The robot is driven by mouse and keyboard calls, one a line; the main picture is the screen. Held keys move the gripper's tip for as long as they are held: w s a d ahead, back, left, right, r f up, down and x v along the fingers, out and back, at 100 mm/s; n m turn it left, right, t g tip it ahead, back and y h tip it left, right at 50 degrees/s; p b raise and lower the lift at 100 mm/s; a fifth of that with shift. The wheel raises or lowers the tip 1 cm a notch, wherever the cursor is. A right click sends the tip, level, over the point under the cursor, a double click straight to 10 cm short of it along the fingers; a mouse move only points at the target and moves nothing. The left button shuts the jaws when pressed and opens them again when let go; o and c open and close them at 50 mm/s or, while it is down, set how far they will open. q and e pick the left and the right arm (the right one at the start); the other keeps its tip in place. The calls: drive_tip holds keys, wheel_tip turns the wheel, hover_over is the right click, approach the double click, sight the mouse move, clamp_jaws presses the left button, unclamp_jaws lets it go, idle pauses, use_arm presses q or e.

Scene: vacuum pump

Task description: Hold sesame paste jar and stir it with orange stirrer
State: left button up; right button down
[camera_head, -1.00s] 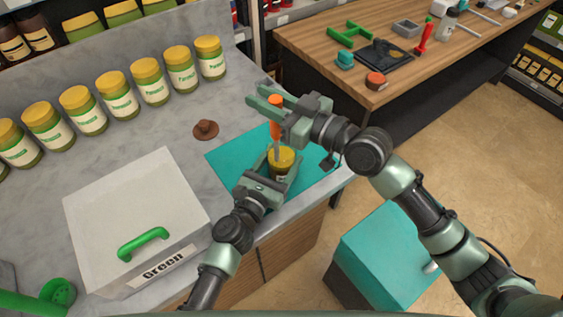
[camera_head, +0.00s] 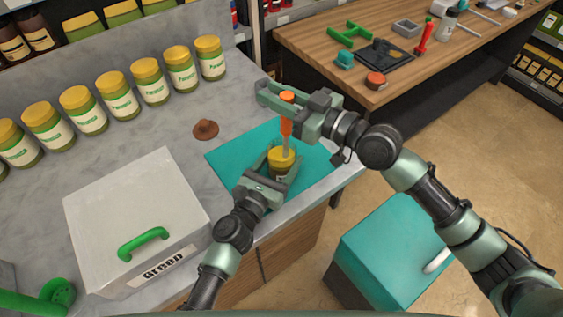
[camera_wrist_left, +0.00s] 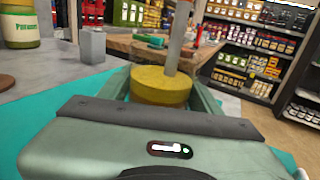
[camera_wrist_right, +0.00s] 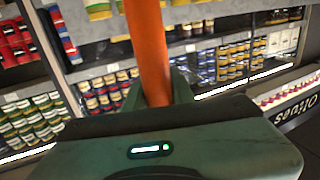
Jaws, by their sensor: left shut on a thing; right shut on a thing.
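A sesame paste jar with a yellow top (camera_head: 281,160) stands on the teal mat (camera_head: 228,156) at the counter's edge. My left gripper (camera_head: 279,169) is shut on the jar, one finger on each side; the yellow top also shows between the fingers in the left wrist view (camera_wrist_left: 160,86). My right gripper (camera_head: 284,104) is shut on the orange stirrer (camera_head: 286,127), above the jar. The stirrer's handle also shows in the right wrist view (camera_wrist_right: 149,50). Its grey lower end meets the yellow top, slightly tilted; its tip is hidden.
A white box with a green handle (camera_head: 140,215) stands left of my left arm. Several jars (camera_head: 120,95) line the back of the counter. A brown hat-shaped object (camera_head: 205,130) lies beside the mat. A wooden table (camera_head: 310,42) with tools stands behind.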

drive_tip(key=shift+w+d, duration=0.1)
drive_tip(key=shift+w, duration=0.25)
drive_tip(key=shift+w+a, duration=0.1)
drive_tip(key=shift+a, duration=1)
drive_tip(key=shift+s+a, duration=0.1)
drive_tip(key=shift+s, duration=0.9)
